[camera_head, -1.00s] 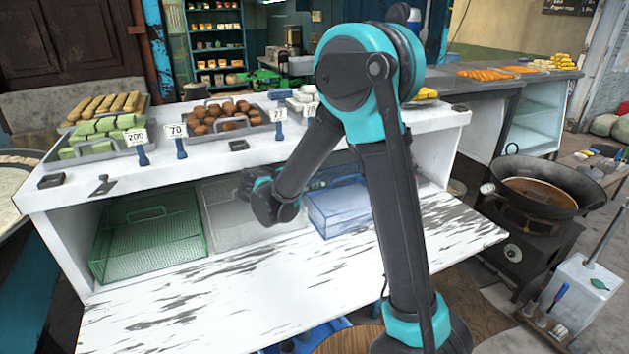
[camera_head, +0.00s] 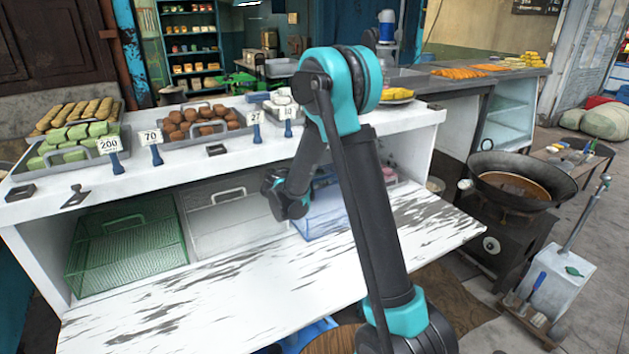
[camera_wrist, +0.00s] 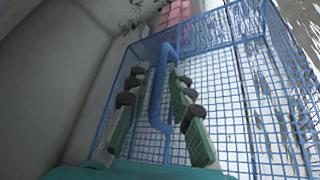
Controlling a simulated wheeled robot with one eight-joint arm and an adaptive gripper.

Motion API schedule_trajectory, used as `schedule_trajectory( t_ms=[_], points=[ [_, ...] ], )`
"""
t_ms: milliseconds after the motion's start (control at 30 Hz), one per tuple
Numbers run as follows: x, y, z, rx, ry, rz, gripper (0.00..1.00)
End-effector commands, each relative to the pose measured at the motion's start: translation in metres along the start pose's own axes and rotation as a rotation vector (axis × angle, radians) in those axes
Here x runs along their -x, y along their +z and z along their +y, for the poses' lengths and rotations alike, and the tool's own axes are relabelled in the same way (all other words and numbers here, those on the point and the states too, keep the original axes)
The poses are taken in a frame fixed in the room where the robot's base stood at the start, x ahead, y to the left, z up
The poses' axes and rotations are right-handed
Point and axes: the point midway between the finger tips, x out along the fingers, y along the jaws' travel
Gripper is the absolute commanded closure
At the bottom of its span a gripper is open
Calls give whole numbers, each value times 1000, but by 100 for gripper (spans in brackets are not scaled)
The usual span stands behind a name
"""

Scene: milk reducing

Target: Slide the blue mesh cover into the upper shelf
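The blue mesh cover (camera_head: 324,217) sits in the lower open bay of the white stall, right of the grey and green covers. My arm hides part of it. In the wrist view its mesh (camera_wrist: 225,85) fills the middle and right, and its blue bar handle (camera_wrist: 157,98) runs upright. My gripper (camera_wrist: 161,72) has its fingers on either side of this handle. The fingers look apart, with gaps beside the bar, so it appears open and not clamped. In the head view my gripper's fingertips are hidden behind my arm.
A green mesh cover (camera_head: 125,250) and a grey cover (camera_head: 222,218) stand left of it. The white board (camera_head: 250,285) in front is bare. The counter above holds trays of sweets (camera_head: 195,122) and price tags. A wok (camera_head: 520,182) stands at the right.

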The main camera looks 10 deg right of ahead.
Motion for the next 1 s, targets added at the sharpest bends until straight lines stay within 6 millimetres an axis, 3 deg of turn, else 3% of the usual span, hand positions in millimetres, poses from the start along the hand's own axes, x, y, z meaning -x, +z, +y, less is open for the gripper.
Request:
schedule_trajectory(
  t_ms=[200, 567, 767, 1000],
  points=[
    [-19, 0, 0, 0, 0, 0, 78],
    [-22, 0, 0, 0, 0, 1, 78],
    [-22, 0, 0, 0, 0, 0, 100],
    [-22, 0, 0, 1, 0, 0, 100]
  ],
)
